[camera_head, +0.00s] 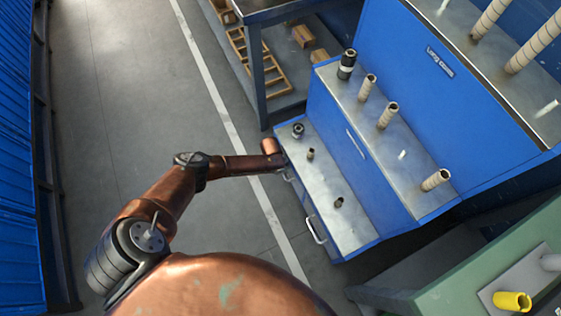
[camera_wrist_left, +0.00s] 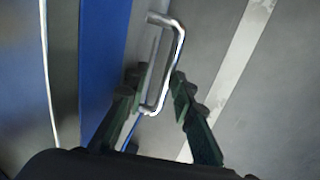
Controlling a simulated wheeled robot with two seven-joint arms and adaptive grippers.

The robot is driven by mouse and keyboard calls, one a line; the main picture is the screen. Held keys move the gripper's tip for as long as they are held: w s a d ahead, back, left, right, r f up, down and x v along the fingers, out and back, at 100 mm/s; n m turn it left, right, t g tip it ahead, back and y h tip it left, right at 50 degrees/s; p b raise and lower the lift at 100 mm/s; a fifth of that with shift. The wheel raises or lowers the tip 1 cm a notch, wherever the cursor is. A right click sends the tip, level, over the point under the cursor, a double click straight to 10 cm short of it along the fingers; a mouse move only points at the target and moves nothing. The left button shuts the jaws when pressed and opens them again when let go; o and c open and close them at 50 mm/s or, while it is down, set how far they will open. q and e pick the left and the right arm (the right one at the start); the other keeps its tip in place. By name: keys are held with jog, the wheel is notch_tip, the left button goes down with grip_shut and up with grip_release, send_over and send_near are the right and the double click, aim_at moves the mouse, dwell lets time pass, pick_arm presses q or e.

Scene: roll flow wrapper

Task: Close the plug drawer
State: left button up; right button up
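The lowest drawer (camera_head: 325,187) of the blue stepped cabinet stands pulled out, with a few small dark plugs (camera_head: 310,154) upright on its metal top; I take it as the plug drawer. Its front has two metal handles; the nearer one (camera_head: 315,230) is free. My left arm reaches the far handle. In the left wrist view my left gripper (camera_wrist_left: 156,92) is open, with its dark fingers on either side of a metal handle (camera_wrist_left: 178,45). Whether they touch it is unclear. In the head view my left gripper is mostly hidden by the wrist. My right gripper is not in view.
Above the drawer, a middle tier (camera_head: 392,150) holds beige cores and a dark fitting (camera_head: 347,64). A dark workbench (camera_head: 256,70) stands just beyond the drawer. A green unit (camera_head: 480,262) with a yellow cylinder (camera_head: 511,301) is at lower right. Grey floor is clear on the left.

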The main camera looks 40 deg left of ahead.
pick_arm(q)
jog(key=shift+o, duration=0.5)
jog(key=shift+d, duration=0.1)
jog(key=shift+s, duration=0.2)
notch_tip(320, 180, up, 12)
jog(key=s+a, duration=0.1)
jog(key=s, duration=0.1)
jog(key=shift+a+f, duration=0.15)
dwell(0.4)
